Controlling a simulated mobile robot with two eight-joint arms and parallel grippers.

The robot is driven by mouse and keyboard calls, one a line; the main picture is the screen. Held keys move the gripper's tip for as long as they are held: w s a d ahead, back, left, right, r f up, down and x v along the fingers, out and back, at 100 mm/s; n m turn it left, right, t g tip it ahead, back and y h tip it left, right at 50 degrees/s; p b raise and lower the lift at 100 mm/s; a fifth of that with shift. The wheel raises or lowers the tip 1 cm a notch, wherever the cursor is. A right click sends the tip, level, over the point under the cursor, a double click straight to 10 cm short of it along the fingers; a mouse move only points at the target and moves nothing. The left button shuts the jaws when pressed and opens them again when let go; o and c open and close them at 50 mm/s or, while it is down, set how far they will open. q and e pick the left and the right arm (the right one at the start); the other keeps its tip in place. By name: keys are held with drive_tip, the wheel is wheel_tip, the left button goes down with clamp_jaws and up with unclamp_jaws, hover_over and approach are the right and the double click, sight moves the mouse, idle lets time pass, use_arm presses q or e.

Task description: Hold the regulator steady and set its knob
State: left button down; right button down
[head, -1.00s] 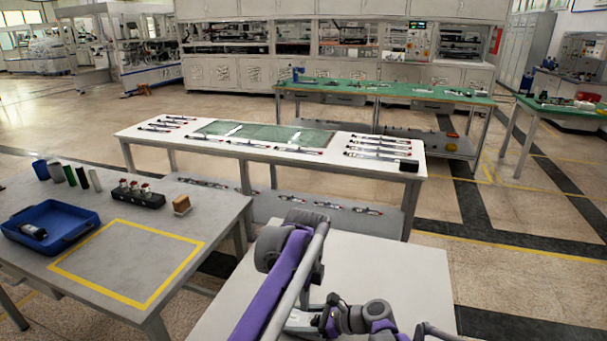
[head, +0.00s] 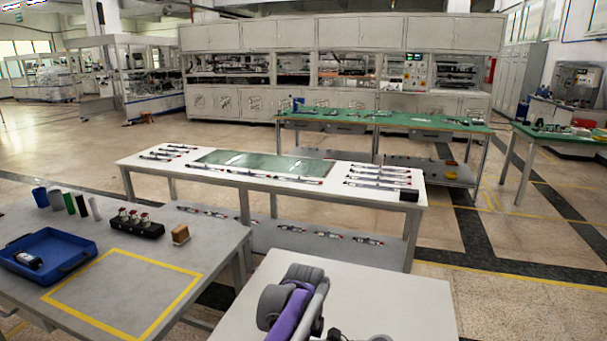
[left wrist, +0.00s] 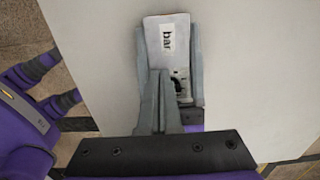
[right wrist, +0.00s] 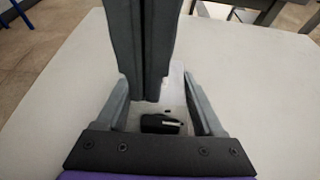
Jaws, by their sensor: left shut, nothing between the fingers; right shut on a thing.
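The regulator (left wrist: 166,52) has a pale body marked "bar" and shows in the left wrist view between the two grey fingers of my right gripper. My right gripper (right wrist: 160,103) is shut on it, one finger on each side. A small black part (right wrist: 160,123), which looks like the knob, shows in the right wrist view. My left gripper (left wrist: 160,78) is shut and empty, its fingers pressed together close to the regulator and covering part of it. I cannot tell whether the tips touch the knob. The head view shows neither gripper nor the regulator.
The white table (head: 400,295) around the regulator looks bare. On the left, a grey table (head: 200,240) holds a blue tray (head: 82,252), several small cylinders, a black rack (head: 137,226) and a tan block (head: 180,234). A white bench (head: 300,198) with rods stands beyond.

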use_arm(q)
drive_tip(key=shift+d, duration=0.6)
idle(0.6)
drive_tip(key=shift+w+d, duration=0.2)
drive_tip(key=shift+w, duration=0.55)
idle(0.3)
drive_tip(key=shift+w+a, duration=0.1)
idle(0.3)
drive_tip(key=shift+w+a, duration=0.15)
drive_tip(key=shift+a, duration=0.05)
wheel_tip(320, 180, up, 6)
idle(0.5)
drive_tip(key=shift+s+a+f, duration=0.15)
drive_tip(key=shift+s+f, duration=0.2)
drive_tip(key=shift+f, duration=0.65)
drive_tip(key=shift+s+a+f, duration=0.2)
drive_tip(key=shift+s+f, duration=0.1)
drive_tip(key=shift+f, duration=0.75)
drive_tip(key=shift+s+a+f, duration=0.15)
drive_tip(key=shift+s+f, duration=0.2)
drive_tip(key=shift+f, duration=0.65)
